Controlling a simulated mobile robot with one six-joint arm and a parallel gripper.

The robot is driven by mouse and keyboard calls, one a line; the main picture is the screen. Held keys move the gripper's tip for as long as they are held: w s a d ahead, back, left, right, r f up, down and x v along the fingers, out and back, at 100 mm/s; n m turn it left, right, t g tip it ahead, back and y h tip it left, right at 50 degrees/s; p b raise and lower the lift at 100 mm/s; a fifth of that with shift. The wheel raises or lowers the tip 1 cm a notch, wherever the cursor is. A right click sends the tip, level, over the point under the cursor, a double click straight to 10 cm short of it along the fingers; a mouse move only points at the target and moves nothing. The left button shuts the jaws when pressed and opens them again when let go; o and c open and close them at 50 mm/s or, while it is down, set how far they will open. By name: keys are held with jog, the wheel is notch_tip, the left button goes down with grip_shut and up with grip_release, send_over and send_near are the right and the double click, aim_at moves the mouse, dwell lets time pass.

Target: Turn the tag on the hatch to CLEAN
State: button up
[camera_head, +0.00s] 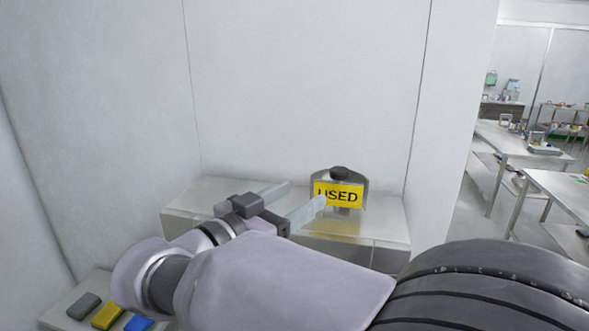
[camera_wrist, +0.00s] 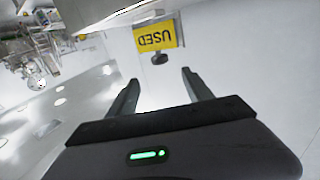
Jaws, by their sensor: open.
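The tag (camera_head: 346,195) is a yellow plate that reads USED in black letters. It hangs on a grey metal holder with a dark knob (camera_head: 340,172) above it, at a pale metal ledge by the wall. In the wrist view the tag (camera_wrist: 156,33) appears upside down, with the dark knob (camera_wrist: 159,58) below it in the picture. My gripper (camera_head: 306,200) is open and empty, its two pale fingers pointing toward the tag. One fingertip overlaps the tag's left edge in the head view; I cannot tell if it touches. The wrist view shows my gripper (camera_wrist: 158,75) apart from the tag.
The pale metal ledge (camera_head: 190,200) runs below the wall panels. A lower surface at bottom left holds a grey block (camera_head: 84,306), a yellow block (camera_head: 107,315) and a blue block (camera_head: 139,323). Metal tables (camera_head: 510,141) with equipment stand in the room at right.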

aim_at(334, 176)
jog(key=p+x, duration=0.1)
jog(key=x, duration=1.3)
jog(key=shift+f+p, duration=0.1)
jog(key=shift+p, duration=0.2)
